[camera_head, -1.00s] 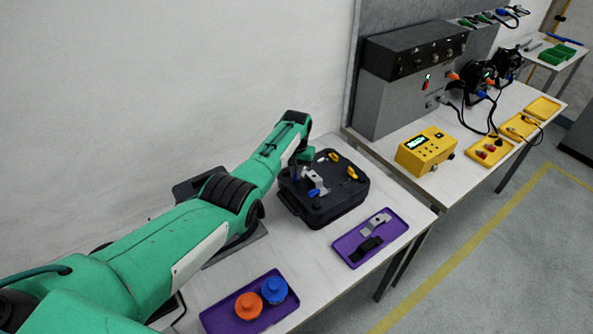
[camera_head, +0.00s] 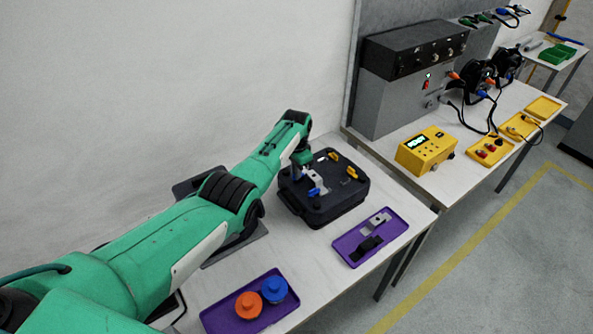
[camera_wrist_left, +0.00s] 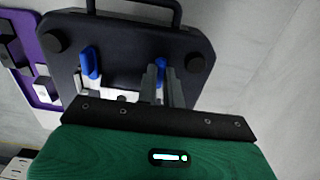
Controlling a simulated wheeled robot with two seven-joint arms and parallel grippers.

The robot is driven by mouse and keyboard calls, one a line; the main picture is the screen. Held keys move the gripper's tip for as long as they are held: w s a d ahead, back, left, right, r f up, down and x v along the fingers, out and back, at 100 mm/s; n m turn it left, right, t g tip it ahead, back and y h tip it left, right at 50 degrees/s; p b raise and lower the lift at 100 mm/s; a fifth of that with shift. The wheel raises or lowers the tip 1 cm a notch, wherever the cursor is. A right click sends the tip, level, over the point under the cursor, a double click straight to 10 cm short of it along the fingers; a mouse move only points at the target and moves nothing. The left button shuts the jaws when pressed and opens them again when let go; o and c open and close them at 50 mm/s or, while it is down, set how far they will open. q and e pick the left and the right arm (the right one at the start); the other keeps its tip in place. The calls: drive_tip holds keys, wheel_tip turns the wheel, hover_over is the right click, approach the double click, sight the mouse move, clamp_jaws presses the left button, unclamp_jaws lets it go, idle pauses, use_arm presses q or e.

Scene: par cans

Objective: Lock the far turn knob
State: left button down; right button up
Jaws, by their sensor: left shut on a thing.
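A black case (camera_head: 345,206) stands on the near table below my left arm. Two blue turn knobs are on one side of its top. The nearer blue knob (camera_head: 315,191) stands clear and also shows in the left wrist view (camera_wrist_left: 89,62). The farther blue knob (camera_wrist_left: 160,66), towards the wall, is between the fingers of my left gripper (camera_wrist_left: 166,80). The fingers are shut on it and hide part of it. In the head view my left gripper (camera_head: 297,171) reaches down onto the case. My right gripper is not in view.
Two yellow knobs (camera_head: 333,156) (camera_head: 351,173) are on the case's other side. A purple tray (camera_head: 394,241) with metal and black parts lies to its right. Another purple tray (camera_head: 222,320) holds an orange and a blue knob. A wall rises behind.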

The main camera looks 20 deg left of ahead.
use_arm(q)
drive_tip(key=shift+w+r, duration=0.1)
drive_tip(key=shift+r, duration=0.1)
drive_tip(key=c, duration=1.5)
unclamp_jaws()
drive_tip(key=shift+f, duration=0.1)
drive_tip(key=shift+c, duration=0.2)
drive_tip(key=shift+r, duration=0.7)
wheel_tip(320, 180, up, 12)
drive_tip(key=b, duration=0.2)
drive_tip(key=shift+r, duration=0.2)
